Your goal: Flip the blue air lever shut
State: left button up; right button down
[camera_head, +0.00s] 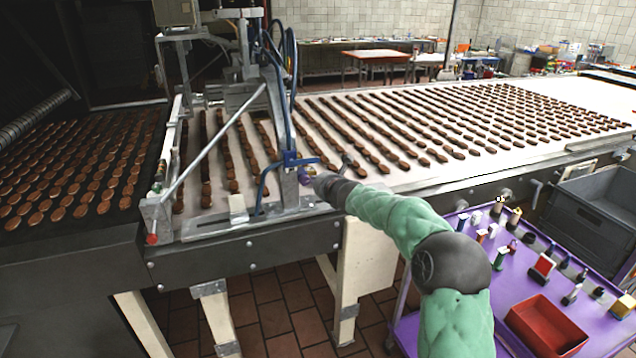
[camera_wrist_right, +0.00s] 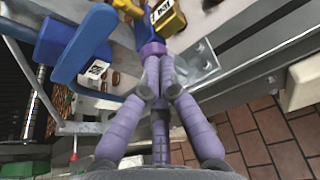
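The blue air lever (camera_head: 301,161) sticks out to the right from a blue valve on the metal post at the front edge of the conveyor. In the right wrist view, the lever (camera_wrist_right: 84,44) is a flat, bent blue bar at the upper left, apart from the blue body behind it. My right gripper (camera_head: 312,178) is just below and right of the lever in the head view. In the wrist view, the purple fingers of the right gripper (camera_wrist_right: 154,58) come together, with nothing clearly held. They are right of the lever; contact is not visible. My left gripper is out of view.
Rows of brown biscuits lie on the white conveyor (camera_head: 412,182). A metal frame with blue hoses stands over its left part. A purple cart (camera_head: 475,290) with a red bin (camera_head: 546,328) and small items is at the right. A grey crate (camera_head: 600,215) stands beyond it.

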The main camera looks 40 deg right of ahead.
jog(key=p+v, duration=0.1)
jog(key=v, duration=0.9)
jog(key=shift+a, duration=0.25)
jog(key=shift+w+f, duration=0.1)
jog(key=s+a+f+m+g+y, duration=0.1)
jog(key=a+f+m+g+y, duration=0.1)
jog(key=a+f+m, duration=0.7)
jog(key=s+a+f+m+g+y+p, duration=0.15)
jog(key=a+f, duration=0.45)
jog(key=f, duration=0.7)
jog(key=s+a+f+m+g+y+b, duration=0.1)
jog(key=s+a+f+m+g+y, duration=0.15)
jog(key=a+f+m, duration=0.7)
jog(key=s+a+f+m+g, duration=0.2)
jog(key=s+a+f+m, duration=0.2)
jog(key=s+f, duration=0.2)
jog(key=s+a+f+m+g, duration=0.3)
jog(key=s+a+f+m, duration=0.2)
jog(key=s, duration=0.6)
jog(key=s+a+f+m+g+y+p, duration=0.1)
jog(key=s+a+f+m+g, duration=0.1)
jog(key=s+a+f+m, duration=0.2)
jog(key=s+f, duration=0.3)
jog(key=s, duration=0.2)
jog(key=shift+f, duration=0.25)
jog(key=shift+a, duration=0.1)
